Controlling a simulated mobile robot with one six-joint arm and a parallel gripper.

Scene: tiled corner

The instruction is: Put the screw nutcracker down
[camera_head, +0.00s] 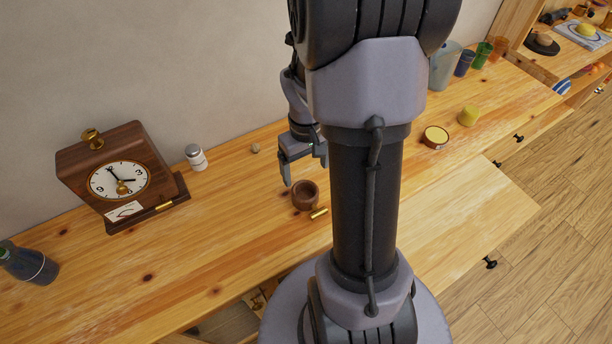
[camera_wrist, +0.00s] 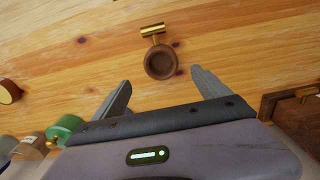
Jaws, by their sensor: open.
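The screw nutcracker (camera_head: 305,195) is a brown wooden cup with a brass screw handle (camera_head: 319,213). It rests on the wooden counter (camera_head: 220,230), just left of my arm, with the handle toward the front edge. In the wrist view, the nutcracker (camera_wrist: 160,62) lies beyond my fingertips, about centred between them, with its brass handle pointing away from me. My gripper (camera_head: 303,168) is above and behind the nutcracker in the head view. In the wrist view my gripper (camera_wrist: 161,79) has its fingers spread wide with nothing between them; they appear apart from the nutcracker.
Counter between clock and nutcracker is clear.

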